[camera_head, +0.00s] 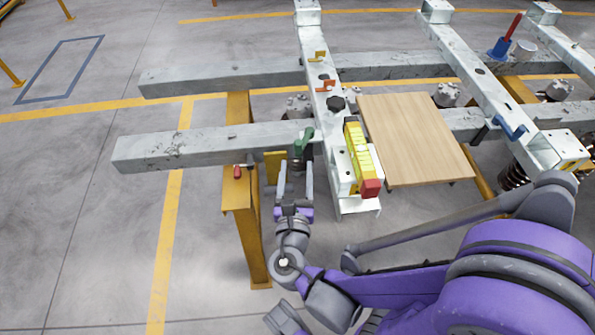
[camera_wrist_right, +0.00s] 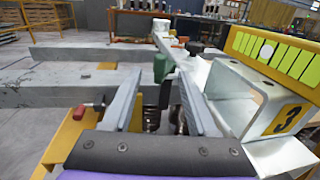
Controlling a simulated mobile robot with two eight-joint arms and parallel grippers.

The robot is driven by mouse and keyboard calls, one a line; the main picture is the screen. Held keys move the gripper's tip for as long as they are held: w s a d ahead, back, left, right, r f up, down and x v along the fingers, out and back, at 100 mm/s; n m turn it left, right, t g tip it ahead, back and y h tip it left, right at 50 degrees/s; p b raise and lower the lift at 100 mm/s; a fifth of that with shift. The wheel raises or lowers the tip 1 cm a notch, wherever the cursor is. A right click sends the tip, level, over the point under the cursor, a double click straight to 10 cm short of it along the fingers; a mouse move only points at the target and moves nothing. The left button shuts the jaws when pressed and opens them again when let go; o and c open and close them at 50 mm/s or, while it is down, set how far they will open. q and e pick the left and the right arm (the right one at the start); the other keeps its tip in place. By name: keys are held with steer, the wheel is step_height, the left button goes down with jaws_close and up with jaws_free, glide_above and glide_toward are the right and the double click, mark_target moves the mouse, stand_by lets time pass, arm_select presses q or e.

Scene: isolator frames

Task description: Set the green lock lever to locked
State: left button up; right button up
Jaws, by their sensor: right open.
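The green lock lever (camera_head: 304,141) is on the near part of the grey frame, left of the yellow level-like block. Its handle rises and leans to the right in the head view. In the right wrist view the green lever (camera_wrist_right: 160,67) shows upright, beyond and between my fingers. My right gripper (camera_head: 295,168) is open, with its two fingers pointing at the lever from the near side. In the wrist view the right gripper (camera_wrist_right: 158,85) has nothing between its fingertips that I can see it gripping. Whether a finger touches the lever is unclear. My left gripper is not in view.
The yellow block with a red end (camera_head: 358,150) stands close right of my gripper. A red-handled clamp (camera_head: 238,171) sits on the yellow post (camera_head: 247,225) to the left. A wooden board (camera_head: 415,138) is right.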

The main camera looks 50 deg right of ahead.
steer(key=shift+w+f, duration=0.1)
steer(key=shift+c, duration=0.5)
steer(key=shift+w, duration=0.15)
steer(key=shift+c, duration=1.1)
steer(key=w+m, duration=0.1)
steer(key=m, duration=0.1)
steer(key=w+r+m+g+h, duration=0.1)
steer(key=m, duration=0.1)
steer(key=shift+w+a+m+g, duration=0.2)
steer(key=shift+w+m+g, duration=0.1)
steer(key=shift+w+m, duration=0.1)
steer(key=c, duration=0.5)
steer(key=w+m+g, duration=0.1)
steer(key=m, duration=0.1)
steer(key=w+a+m+h, duration=0.1)
steer(key=m, duration=0.2)
steer(key=w+a+m+g+p, duration=0.1)
steer(key=w+m, duration=0.1)
steer(key=shift+m+g+h, duration=0.3)
steer(key=shift+m, duration=0.1)
jaws_close()
steer(key=w+a+f+m+g+h, duration=0.1)
steer(key=w+a+f+m+g, duration=0.15)
steer(key=a+m+g, duration=0.65)
steer(key=s+d+m+t, duration=0.2)
steer(key=d+m+t, duration=0.1)
steer(key=d, duration=1.1)
steer(key=shift+s+d+r+t, duration=0.15)
steer(key=shift+d+r+t, duration=0.1)
steer(key=shift+r+t, duration=0.2)
